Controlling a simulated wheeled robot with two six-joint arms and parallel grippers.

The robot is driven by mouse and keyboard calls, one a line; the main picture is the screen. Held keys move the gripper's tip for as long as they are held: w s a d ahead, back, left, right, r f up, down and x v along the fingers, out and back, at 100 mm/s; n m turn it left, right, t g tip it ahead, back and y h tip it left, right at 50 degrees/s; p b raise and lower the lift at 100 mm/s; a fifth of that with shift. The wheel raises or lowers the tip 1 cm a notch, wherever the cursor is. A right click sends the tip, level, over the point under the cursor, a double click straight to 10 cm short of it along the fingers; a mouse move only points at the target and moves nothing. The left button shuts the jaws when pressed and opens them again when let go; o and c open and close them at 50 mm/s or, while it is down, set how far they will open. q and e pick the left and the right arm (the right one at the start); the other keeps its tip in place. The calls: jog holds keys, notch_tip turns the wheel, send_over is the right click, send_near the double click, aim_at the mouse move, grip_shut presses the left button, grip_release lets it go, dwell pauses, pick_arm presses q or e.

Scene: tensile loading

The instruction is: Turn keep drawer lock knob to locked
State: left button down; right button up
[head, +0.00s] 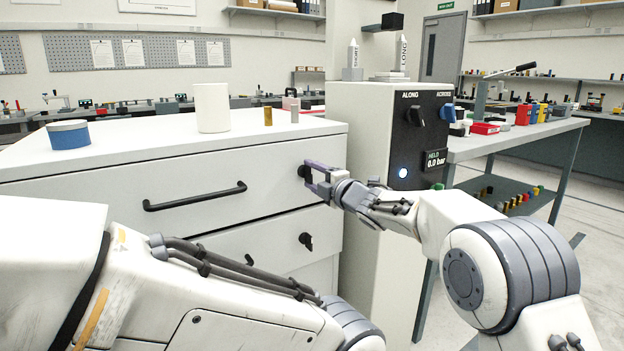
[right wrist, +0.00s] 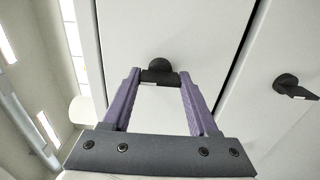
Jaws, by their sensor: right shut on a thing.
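A white drawer cabinet (head: 225,160) stands in front of me. Its upper drawer has a black lock knob (head: 303,172) at its right end. My right gripper (head: 308,178) has its purple fingers on this knob. In the right wrist view, the fingertips close on the sides of the black knob (right wrist: 160,70). Part of the knob is hidden, and I cannot tell its turn angle. A second black knob (head: 306,241) sits on the drawer below; it also shows in the right wrist view (right wrist: 289,84). I see no readable drawer name. My left arm crosses the lower left; its gripper is not visible.
A white cup (head: 212,108), a blue tin (head: 68,136) and a small brass cylinder (head: 268,116) stand on the cabinet top. To the right is a grey machine (head: 361,130) with a display reading "HELD 0.0 bar". The upper drawer has a black handle (head: 195,199).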

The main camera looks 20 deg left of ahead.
dwell(0.3)
jog(key=o, duration=1.4)
jog(key=v, duration=1)
jog(key=shift+s+d, duration=0.15)
jog(key=shift+d, duration=0.05)
